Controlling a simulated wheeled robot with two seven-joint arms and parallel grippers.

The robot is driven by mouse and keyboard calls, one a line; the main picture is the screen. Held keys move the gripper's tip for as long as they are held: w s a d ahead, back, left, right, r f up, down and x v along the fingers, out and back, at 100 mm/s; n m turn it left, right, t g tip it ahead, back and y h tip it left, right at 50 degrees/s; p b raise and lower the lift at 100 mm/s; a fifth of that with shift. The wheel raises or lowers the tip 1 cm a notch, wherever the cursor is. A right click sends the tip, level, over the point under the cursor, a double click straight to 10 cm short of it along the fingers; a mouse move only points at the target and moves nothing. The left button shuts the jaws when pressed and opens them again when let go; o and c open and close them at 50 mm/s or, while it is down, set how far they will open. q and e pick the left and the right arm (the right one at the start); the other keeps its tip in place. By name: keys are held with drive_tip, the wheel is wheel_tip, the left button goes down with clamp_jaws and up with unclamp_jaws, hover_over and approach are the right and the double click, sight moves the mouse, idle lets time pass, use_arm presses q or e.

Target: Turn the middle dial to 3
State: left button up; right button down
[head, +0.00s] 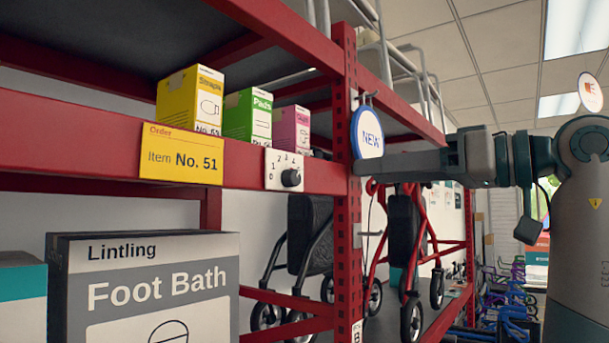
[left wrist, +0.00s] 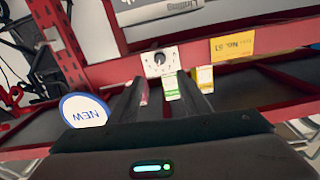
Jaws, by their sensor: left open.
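A dial (head: 291,177) with a black knob sits on a white plate with small numbers, fixed to the red shelf beam, right of the yellow order label. It is the only dial I see, and its pointer setting is too small to read. It also shows upside down in the left wrist view (left wrist: 160,58), ahead of and roughly between my fingers. My left gripper (head: 364,166) is by the red upright, right of the dial and apart from it. In the left wrist view its two fingers (left wrist: 160,78) are spread and empty. My right gripper is not in view.
A round "NEW" sign (head: 367,132) juts out at the upright (head: 346,220), close to my left gripper. Yellow (head: 190,98), green (head: 247,115) and pink (head: 291,128) boxes stand above the beam. A Foot Bath box (head: 150,285) stands below; walkers stand behind.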

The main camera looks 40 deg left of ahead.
use_arm(q)
drive_tip(key=p, duration=0.1)
approach(296, 178)
drive_tip(key=a+p, duration=0.1)
drive_tip(key=a, duration=0.2)
drive_tip(key=a+p, duration=0.2)
drive_tip(key=a, duration=0.1)
drive_tip(key=shift+s+a+r, duration=0.1)
drive_tip(key=shift+s+a, duration=0.15)
drive_tip(key=shift+a, duration=0.1)
drive_tip(key=shift+s+a, duration=0.1)
drive_tip(key=shift+a, duration=0.75)
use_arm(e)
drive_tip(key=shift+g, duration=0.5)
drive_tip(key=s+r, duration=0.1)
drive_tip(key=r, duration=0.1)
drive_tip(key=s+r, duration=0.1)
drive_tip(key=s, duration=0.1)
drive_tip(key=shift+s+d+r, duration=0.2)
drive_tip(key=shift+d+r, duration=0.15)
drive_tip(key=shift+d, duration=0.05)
use_arm(q)
drive_tip(key=shift+c, duration=0.6)
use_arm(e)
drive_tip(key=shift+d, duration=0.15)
use_arm(q)
drive_tip(key=c, duration=0.9)
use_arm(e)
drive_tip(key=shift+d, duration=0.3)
